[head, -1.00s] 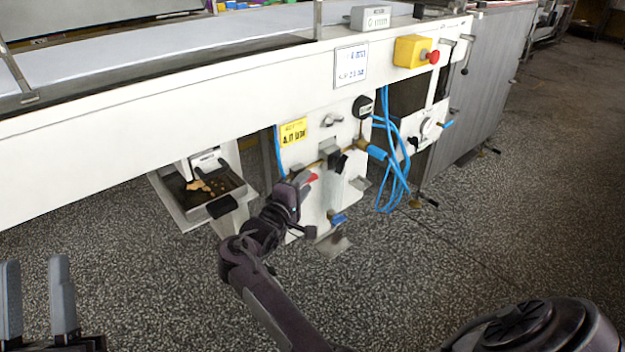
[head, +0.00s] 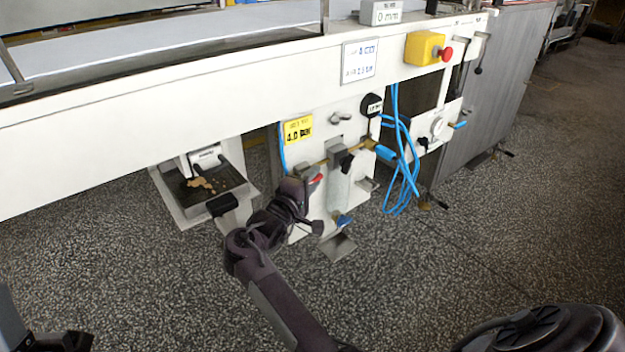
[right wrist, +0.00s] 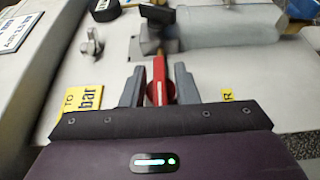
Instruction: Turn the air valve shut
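The air valve's red handle (right wrist: 160,82) stands between the two fingers of my right gripper (right wrist: 159,88) in the right wrist view. Gaps show on both sides of the handle, so the gripper is open around it and not clamped. In the head view the red handle (head: 316,179) shows just past my right gripper (head: 308,184), low on the white panel (head: 325,203). The gripper hides part of the valve and pipe. Only part of my left gripper (head: 14,325) shows at the bottom left corner, far from the panel.
A yellow pressure label (head: 298,130) and a black round gauge (head: 373,104) are above the valve. Blue hoses (head: 402,165) hang to the right. A yellow box with a red button (head: 424,48) is higher up. A tray (head: 205,190) juts out at left. The floor in front is clear.

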